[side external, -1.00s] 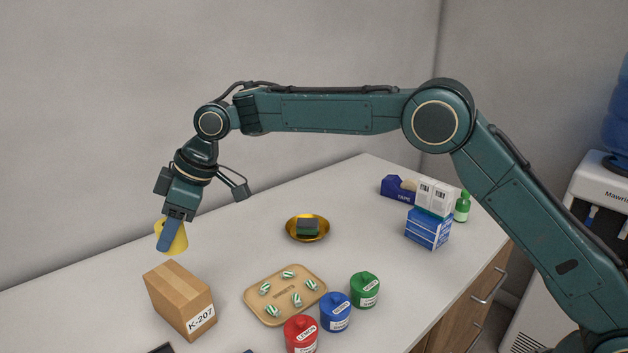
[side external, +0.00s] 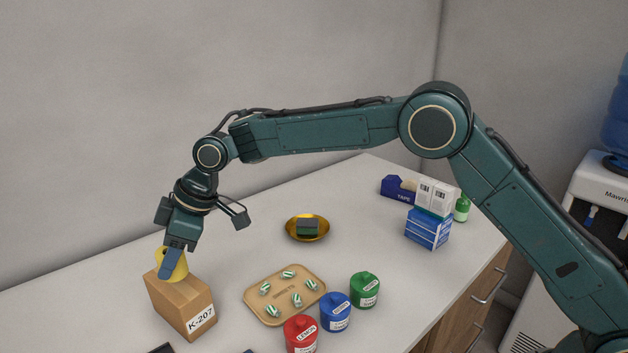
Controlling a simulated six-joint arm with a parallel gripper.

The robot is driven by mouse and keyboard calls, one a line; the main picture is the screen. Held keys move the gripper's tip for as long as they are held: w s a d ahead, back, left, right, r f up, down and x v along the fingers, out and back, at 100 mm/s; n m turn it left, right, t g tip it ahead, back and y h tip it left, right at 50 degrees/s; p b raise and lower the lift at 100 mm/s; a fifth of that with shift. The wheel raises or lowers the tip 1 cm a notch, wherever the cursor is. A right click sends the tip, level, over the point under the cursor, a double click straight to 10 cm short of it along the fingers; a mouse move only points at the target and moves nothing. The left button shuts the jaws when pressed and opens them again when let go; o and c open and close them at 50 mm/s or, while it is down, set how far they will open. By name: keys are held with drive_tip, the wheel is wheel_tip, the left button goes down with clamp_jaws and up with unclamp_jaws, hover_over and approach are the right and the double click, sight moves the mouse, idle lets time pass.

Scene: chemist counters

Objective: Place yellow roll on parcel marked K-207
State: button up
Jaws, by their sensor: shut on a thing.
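The parcel marked K-207 (side external: 183,305) is a brown box standing on the counter at the left, its white label facing the front right. The yellow roll (side external: 181,268) is between the fingers of my gripper (side external: 172,264), at the top of the parcel. My gripper points down and is shut on the roll; its near finger covers part of it. The roll's lower edge overlaps the parcel's top in this view. I cannot tell whether it touches the top or is just above it.
A wooden board (side external: 258,301) with several striped sweets lies right of the parcel. Red (side external: 300,335), blue (side external: 335,312) and green (side external: 364,290) jars stand beside it. A gold bowl (side external: 307,228) holds a dark block. Boxes (side external: 428,228) stand at the back right.

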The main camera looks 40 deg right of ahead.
sight(175, 272)
drive_tip(key=shift+f, duration=1.9)
drive_tip(key=shift+f, duration=0.15)
drive_tip(key=o, duration=1)
drive_tip(key=shift+c, duration=0.2)
drive_tip(key=v, duration=1.2)
drive_tip(key=shift+d+r, duration=0.1)
drive_tip(key=shift+r, duration=0.15)
